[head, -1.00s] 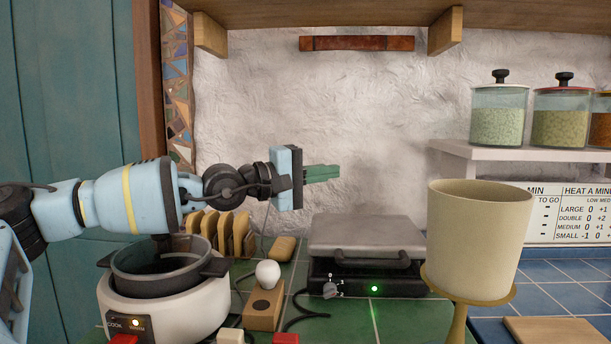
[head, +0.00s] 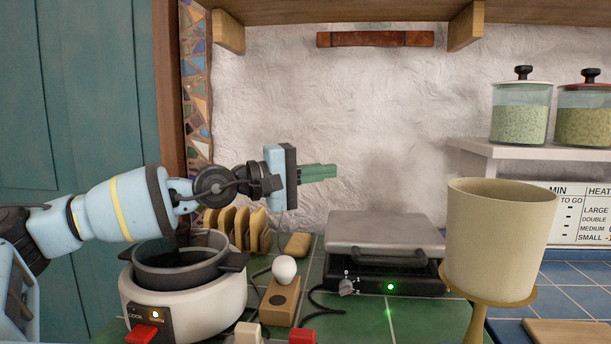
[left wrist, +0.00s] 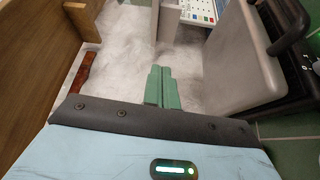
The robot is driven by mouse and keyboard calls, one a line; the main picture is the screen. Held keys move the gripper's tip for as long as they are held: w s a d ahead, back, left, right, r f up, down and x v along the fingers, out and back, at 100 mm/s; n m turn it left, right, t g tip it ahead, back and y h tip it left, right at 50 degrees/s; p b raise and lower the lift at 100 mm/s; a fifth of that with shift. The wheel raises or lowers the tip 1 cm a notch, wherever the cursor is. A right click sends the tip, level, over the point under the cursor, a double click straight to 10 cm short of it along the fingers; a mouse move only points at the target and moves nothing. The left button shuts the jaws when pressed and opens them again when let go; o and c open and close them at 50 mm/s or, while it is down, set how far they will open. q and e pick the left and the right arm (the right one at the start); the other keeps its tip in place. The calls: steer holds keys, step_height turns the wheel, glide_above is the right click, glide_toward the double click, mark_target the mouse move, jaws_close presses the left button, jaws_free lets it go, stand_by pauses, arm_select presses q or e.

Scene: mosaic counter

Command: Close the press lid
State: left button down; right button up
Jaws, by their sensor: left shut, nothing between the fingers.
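The press (head: 385,240) stands on the green tiled counter, with a grey lid and a black base. Its lid lies down over the base, with the black handle (head: 388,258) along the front edge. A knob and a lit green light show on the base front. In the left wrist view, the lid (left wrist: 235,65) is at the upper right. My left gripper (head: 320,171) has green fingers, shut and empty, above and left of the press, apart from the lid. Its fingers also show in the left wrist view (left wrist: 162,85). My right gripper is not in view.
A beige pot (head: 500,240) on a stand is close to the press's right. A white cooker (head: 185,300) with a dark pot is below my left arm. A toast rack (head: 235,228) and a wooden block with a white ball (head: 285,270) stand left of the press. A shelf hangs above.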

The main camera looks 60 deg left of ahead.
arm_select(q)
steer(key=shift+b+v, duration=0.75)
steer(key=shift+v, duration=0.9)
